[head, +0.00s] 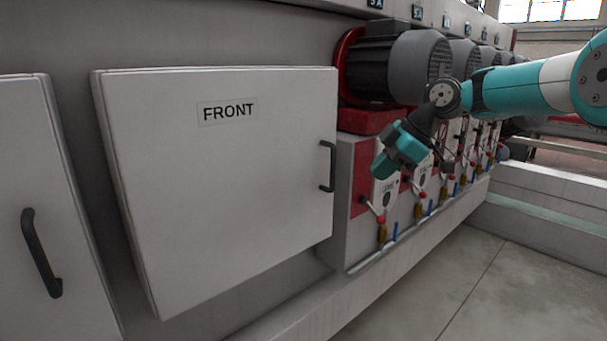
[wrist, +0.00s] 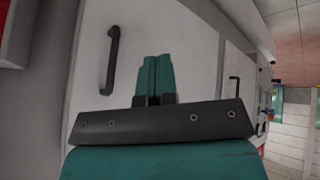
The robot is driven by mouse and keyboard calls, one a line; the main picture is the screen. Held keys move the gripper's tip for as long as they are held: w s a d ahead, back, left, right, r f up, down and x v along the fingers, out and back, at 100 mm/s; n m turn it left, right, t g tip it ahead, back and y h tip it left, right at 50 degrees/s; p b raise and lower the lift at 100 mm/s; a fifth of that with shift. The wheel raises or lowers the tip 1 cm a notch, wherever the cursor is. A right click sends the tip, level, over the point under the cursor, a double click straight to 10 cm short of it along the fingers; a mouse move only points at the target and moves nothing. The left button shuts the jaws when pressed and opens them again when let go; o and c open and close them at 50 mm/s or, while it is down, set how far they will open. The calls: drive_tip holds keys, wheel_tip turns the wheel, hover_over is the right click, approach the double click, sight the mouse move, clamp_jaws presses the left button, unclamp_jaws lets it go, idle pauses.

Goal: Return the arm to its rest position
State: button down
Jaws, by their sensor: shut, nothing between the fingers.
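My gripper (head: 383,168) is in the right half of the head view, at the end of my teal and white arm, which comes in from the right edge. It points down and to the left, in front of the row of valves and to the right of the FRONT door. In the wrist view the two teal fingers of my gripper (wrist: 155,72) are together with nothing between them. Behind them is a pale panel with a dark handle (wrist: 111,58).
The white FRONT door (head: 220,180) has a dark handle (head: 328,166) and stands slightly proud of the machine. Grey motors (head: 415,62) and red-handled valves (head: 378,217) line the machine. Another door (head: 45,200) is at left. The floor (head: 455,285) at lower right is clear.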

drive_tip(key=s+a+m+g+h, duration=0.1)
drive_tip(key=s+a+m, duration=0.2)
drive_tip(key=s, duration=0.8)
drive_tip(key=s+a+m+g, duration=0.1)
drive_tip(key=s+a+m, duration=0.2)
drive_tip(key=s, duration=0.7)
drive_tip(key=s+d+f+m, duration=0.1)
drive_tip(key=s+f+m, duration=0.1)
drive_tip(key=s, duration=0.6)
drive_tip(key=s+d+f+m+h, duration=0.1)
drive_tip(key=s+d+f+m, duration=0.1)
drive_tip(key=s, duration=0.6)
drive_tip(key=shift+s+f+m+g, duration=0.2)
drive_tip(key=shift+f+m+g, duration=0.1)
drive_tip(key=shift+f+m, duration=0.3)
drive_tip(key=shift+a+f, duration=0.1)
drive_tip(key=shift+a, duration=0.1)
